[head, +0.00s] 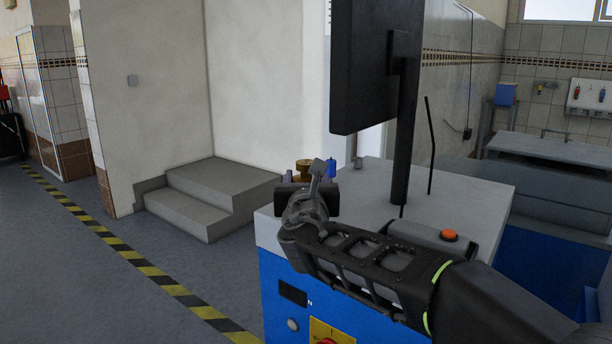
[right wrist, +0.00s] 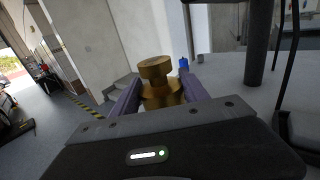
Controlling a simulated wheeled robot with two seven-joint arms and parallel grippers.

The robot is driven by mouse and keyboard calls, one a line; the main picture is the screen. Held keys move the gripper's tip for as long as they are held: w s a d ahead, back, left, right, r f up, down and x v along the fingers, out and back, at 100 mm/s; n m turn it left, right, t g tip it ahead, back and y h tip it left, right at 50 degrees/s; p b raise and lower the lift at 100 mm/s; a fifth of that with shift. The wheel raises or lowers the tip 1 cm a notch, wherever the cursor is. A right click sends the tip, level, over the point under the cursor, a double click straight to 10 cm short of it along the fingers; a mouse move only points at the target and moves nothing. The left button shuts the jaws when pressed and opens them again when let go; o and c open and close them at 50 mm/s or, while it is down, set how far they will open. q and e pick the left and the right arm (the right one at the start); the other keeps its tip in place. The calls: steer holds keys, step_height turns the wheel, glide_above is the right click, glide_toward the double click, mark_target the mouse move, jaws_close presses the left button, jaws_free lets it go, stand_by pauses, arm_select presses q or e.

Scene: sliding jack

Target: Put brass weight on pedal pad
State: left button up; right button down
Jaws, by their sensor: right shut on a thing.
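The brass weight (right wrist: 157,80) is a gold-brown stepped cylinder with a knob-like top. In the right wrist view it sits between the two purple-grey fingers of my right gripper (right wrist: 158,92), which is shut on it. In the head view only the top of the brass weight (head: 303,169) shows behind my right gripper (head: 306,178), over the far left part of the grey cabinet top. I cannot tell whether the weight touches the top. No pedal pad can be made out in either view. My left gripper is not in view.
The blue cabinet (head: 277,290) has a grey top (head: 470,190). A dark monitor (head: 375,65) on a post stands on it. A small blue object (head: 331,168) is just right of the weight. Grey steps (head: 215,190) are at the wall. Striped floor left is clear.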

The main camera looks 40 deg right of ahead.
steer(key=p+x, duration=0.1)
steer(key=x, duration=0.3)
steer(key=p+x, duration=0.1)
steer(key=x, duration=0.4)
steer(key=shift+w+r, duration=0.1)
steer(key=shift+r, duration=0.15)
steer(key=shift+w+d+f+p, duration=0.1)
steer(key=shift+w+d+p, duration=0.25)
steer(key=shift+w+p, duration=0.05)
steer(key=shift+f, duration=1.65)
steer(key=c, duration=0.6)
jaws_free()
steer(key=shift+f, duration=0.25)
steer(key=shift+s+a, duration=0.15)
steer(key=b+v, duration=0.3)
steer(key=v, duration=0.8)
steer(key=shift+s+a, duration=0.15)
steer(key=shift+s, duration=0.2)
